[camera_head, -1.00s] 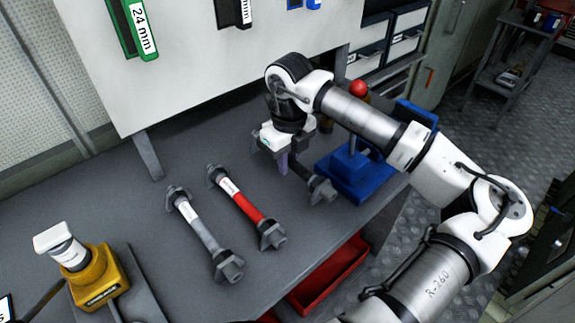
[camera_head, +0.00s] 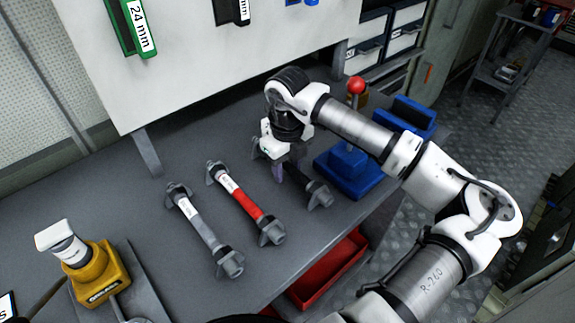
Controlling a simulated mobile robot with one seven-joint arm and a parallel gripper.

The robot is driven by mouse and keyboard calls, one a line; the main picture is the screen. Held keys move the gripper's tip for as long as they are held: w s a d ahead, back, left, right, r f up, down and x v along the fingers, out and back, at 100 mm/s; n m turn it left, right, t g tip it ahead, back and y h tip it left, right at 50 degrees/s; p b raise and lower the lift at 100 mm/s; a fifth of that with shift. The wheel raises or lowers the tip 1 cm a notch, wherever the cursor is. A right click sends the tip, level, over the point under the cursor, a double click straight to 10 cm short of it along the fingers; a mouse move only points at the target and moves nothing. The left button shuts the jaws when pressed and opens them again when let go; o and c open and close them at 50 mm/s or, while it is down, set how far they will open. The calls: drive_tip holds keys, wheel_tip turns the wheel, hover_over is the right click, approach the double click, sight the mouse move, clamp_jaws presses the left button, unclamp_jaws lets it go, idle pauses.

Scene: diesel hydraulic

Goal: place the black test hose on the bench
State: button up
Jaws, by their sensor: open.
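The black test hose (camera_head: 308,183) lies on the grey bench (camera_head: 180,285), to the right of the red hose. Its near end fitting shows, and its far part is largely hidden under my gripper. My gripper (camera_head: 279,173) points down over the hose's far part, with its fingers low beside or around it. The jaws are open. I cannot tell whether a finger touches the hose.
A red hose (camera_head: 242,200) and a grey hose (camera_head: 203,226) lie to the left. A blue stand (camera_head: 348,172) with a red-knobbed lever is close on the right. A yellow device (camera_head: 98,274) stands at the front left. A red bin (camera_head: 335,266) sits below the bench edge.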

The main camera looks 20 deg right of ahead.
sight(287, 164)
drive_tip(key=shift+r, duration=0.1)
wheel_tip(287, 164, up, 12)
drive_tip(key=b, duration=0.3)
idle(0.5)
